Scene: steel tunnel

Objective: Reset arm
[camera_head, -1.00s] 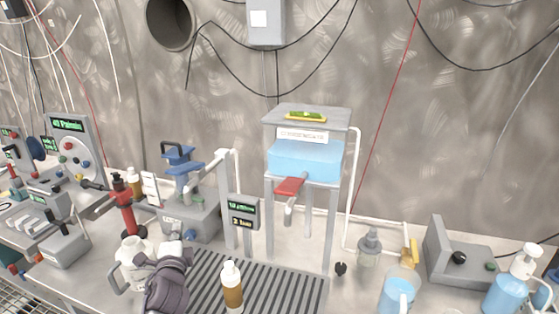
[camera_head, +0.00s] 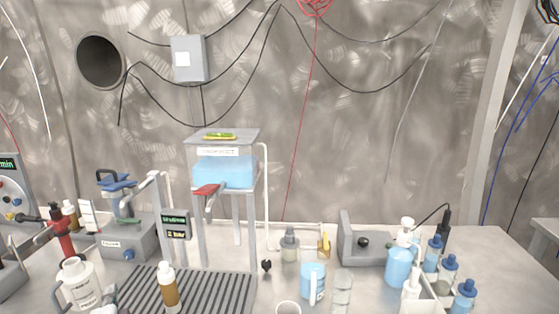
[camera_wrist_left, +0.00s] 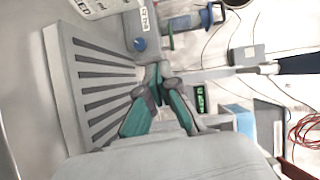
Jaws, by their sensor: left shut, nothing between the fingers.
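My left gripper (camera_wrist_left: 158,76) shows in the left wrist view with its two teal-padded fingers drawn together at the tips and nothing between them. It is above the bench near the grey slotted drain tray (camera_wrist_left: 100,85). The drain tray (camera_head: 215,292) carries a brown bottle with a white cap (camera_head: 169,288). My right gripper is in neither view.
A stand with a blue water tank (camera_head: 225,172) rises behind the tray. A blue mug (camera_head: 312,283), a clear glass (camera_head: 342,293), a pump bottle (camera_head: 398,265) and several blue-capped bottles crowd the right side. A grey machine (camera_head: 130,240) stands left.

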